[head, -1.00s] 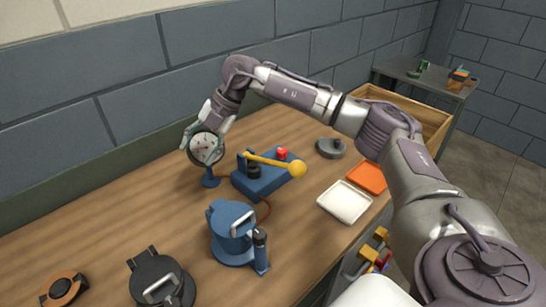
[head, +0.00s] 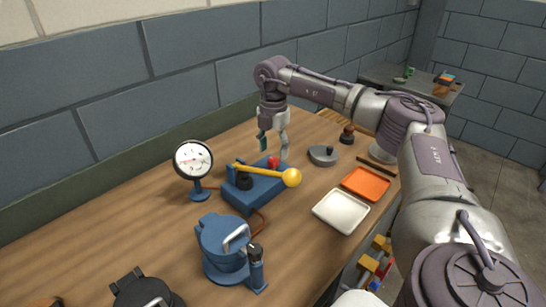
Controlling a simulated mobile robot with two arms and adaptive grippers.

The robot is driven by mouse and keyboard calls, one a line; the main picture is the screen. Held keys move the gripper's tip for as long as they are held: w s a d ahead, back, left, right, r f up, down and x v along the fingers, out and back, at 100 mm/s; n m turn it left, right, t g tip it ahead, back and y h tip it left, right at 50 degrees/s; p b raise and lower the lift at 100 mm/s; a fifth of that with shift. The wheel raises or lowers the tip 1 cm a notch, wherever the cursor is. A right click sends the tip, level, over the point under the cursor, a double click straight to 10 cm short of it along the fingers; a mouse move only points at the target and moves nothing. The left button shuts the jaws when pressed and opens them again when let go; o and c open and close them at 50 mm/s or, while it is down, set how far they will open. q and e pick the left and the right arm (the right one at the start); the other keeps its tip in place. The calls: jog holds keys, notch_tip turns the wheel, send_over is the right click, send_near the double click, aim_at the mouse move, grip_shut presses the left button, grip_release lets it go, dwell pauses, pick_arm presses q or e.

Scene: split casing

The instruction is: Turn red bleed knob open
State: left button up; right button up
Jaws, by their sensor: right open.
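The red bleed knob (head: 273,162) sits on the far right end of the blue pump block (head: 238,196). A yellow lever (head: 258,173) with a ball end lies across the block in front of the knob. My right gripper (head: 274,156) points down from above at the knob, its jaws open, one finger to the left and one to the right of it. I cannot tell whether the fingers touch it. A round white gauge (head: 193,160) on a blue stand is left of the block. My left gripper is not in view.
A blue casing (head: 222,245) with a handle stands in front, joined by a hose to the block. A white tray (head: 341,211), an orange tray (head: 365,183) and a grey round part (head: 323,155) lie to the right.

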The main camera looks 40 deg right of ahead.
aim_at(273, 160)
jog(key=shift+f, duration=1.75)
grip_shut()
